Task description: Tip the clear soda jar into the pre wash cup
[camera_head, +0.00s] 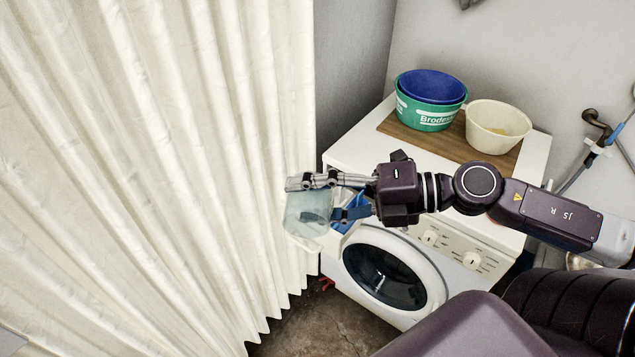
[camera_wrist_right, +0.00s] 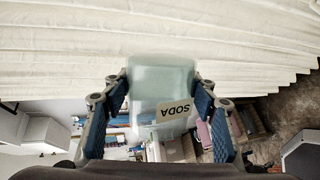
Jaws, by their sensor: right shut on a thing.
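The clear soda jar (camera_head: 305,214) is pale, see-through and greenish. My right gripper (camera_head: 328,197) is shut on it, one finger on each side, in front of the washing machine's left front corner. In the right wrist view the jar (camera_wrist_right: 160,72) sits between the blue finger pads of the gripper (camera_wrist_right: 160,105), and its SODA label reads upside down. The jar's exact tilt is hard to tell. A bright blue part (camera_head: 361,199) shows behind the gripper at the machine's drawer area. The pre wash cup cannot be made out clearly. My left gripper is not in view.
The white washing machine (camera_head: 470,262) has a round door. On its top, a wooden board (camera_head: 447,143) carries nested blue and green tubs (camera_head: 428,118) and a cream bowl (camera_head: 480,142). A cream curtain (camera_head: 150,170) hangs close on the left. A tap (camera_head: 597,130) is at right.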

